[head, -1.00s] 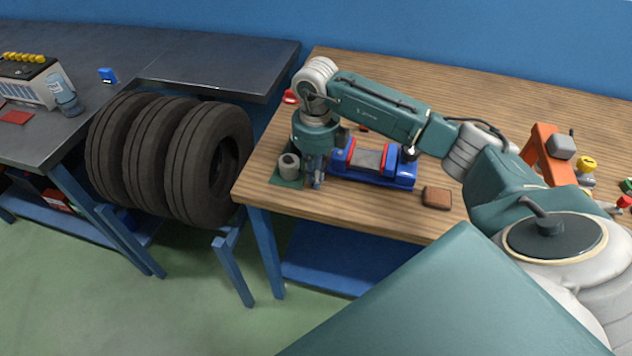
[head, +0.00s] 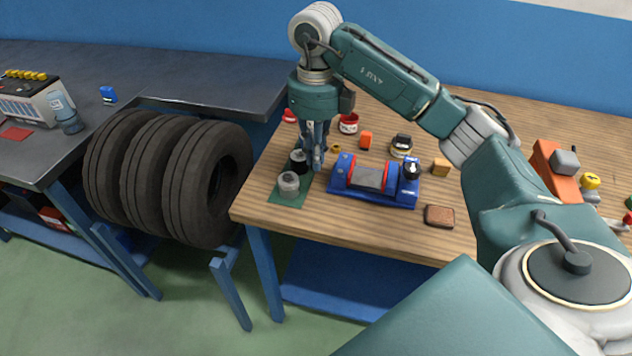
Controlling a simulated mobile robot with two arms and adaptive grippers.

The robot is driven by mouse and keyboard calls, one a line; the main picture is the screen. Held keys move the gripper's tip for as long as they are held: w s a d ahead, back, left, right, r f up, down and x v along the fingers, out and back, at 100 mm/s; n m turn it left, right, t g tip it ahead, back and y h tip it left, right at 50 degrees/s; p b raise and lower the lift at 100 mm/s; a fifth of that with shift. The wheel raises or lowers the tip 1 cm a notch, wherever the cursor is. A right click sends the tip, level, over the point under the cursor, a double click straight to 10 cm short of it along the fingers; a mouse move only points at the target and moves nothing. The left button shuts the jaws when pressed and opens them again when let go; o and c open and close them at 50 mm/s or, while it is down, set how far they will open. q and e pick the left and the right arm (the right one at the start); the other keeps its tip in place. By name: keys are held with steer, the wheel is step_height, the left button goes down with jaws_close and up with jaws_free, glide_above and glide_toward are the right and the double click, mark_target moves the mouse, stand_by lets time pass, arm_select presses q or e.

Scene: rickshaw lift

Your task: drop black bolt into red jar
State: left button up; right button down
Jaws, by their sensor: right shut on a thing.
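My right gripper (head: 315,167) points down over the right edge of a small green mat (head: 285,200). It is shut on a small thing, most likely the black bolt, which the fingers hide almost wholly. The red jar (head: 349,127), with a pale band, stands behind the gripper and a little to its right, apart from it. My left gripper is out of view.
A grey cylinder (head: 289,184) and a dark one (head: 299,161) stand on the mat. A blue vise-like fixture (head: 345,190) is right of the gripper. A brown block (head: 439,215) lies near the front.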

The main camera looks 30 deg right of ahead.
step_height(320, 180, up, 8)
steer(key=shift+f+p, duration=0.2)
steer(key=shift+p, duration=0.35)
